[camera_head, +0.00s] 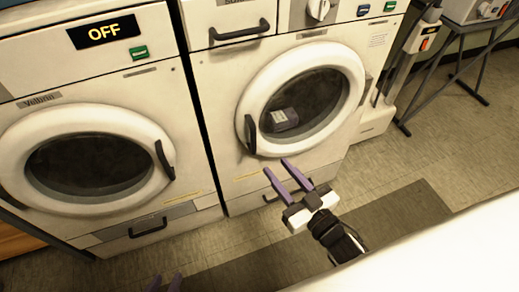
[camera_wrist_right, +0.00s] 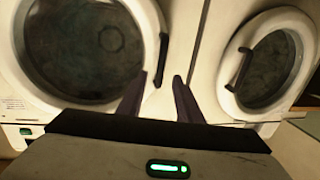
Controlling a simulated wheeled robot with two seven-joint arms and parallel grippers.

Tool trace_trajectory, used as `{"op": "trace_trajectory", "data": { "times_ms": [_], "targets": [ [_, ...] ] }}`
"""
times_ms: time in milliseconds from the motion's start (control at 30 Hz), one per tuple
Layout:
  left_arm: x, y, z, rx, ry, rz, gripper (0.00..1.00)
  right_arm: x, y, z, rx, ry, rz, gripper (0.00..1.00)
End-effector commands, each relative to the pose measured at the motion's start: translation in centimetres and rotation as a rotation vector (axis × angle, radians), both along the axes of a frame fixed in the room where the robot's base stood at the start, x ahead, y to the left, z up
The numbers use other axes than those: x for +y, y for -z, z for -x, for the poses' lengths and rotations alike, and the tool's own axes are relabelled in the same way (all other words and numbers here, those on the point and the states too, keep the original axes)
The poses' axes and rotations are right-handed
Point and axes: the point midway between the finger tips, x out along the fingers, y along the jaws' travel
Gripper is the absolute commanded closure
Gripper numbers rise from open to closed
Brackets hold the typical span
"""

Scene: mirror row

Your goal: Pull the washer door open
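Two white front-loading machines stand side by side; no label in view says which is the washer. The right machine's round door (camera_head: 345,62) looks shut, with a dark upright handle (camera_head: 250,134) at its left edge. The left machine's door (camera_head: 50,118) also looks shut, its handle (camera_head: 165,160) at its right edge. My right gripper (camera_head: 277,166) is open and empty, below and right of the right door's handle. The right wrist view looks upside down; there that handle (camera_wrist_right: 162,58) appears just beyond my open fingers (camera_wrist_right: 161,80).
The left machine's display (camera_head: 104,32) reads OFF. A drawer handle (camera_head: 240,34) and a knob (camera_head: 319,9) sit above the right door. A grey-legged table (camera_head: 462,50) stands at the far right. The floor (camera_head: 400,160) to the right is clear.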

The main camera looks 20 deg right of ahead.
Motion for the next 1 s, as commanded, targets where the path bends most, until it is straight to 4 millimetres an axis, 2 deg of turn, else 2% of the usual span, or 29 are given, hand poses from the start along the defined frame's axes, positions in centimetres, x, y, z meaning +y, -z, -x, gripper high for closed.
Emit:
{"op": "trace_trajectory", "data": {
  "times_ms": [167,600,800,1000],
  "targets": [
    [-0.1,0.1,-0.1,-0.006,0.002,0.002,0.69,0.5,-0.6,-1.6,-0.054,-0.023,-0.008,0.68],
    [-0.1,0.7,-0.3,-0.011,0.003,0.003,0.69,2.2,-0.6,-8.9,-0.051,-0.022,-0.008,0.68],
    [0.0,0.8,-0.4,-0.012,0.003,0.003,0.69,2.6,-0.6,-10.3,-0.048,-0.022,-0.008,0.68],
    [0.0,0.7,-0.4,-0.012,0.003,0.003,0.69,2.6,-0.6,-10.4,-0.048,-0.022,-0.008,0.68]
  ]
}}
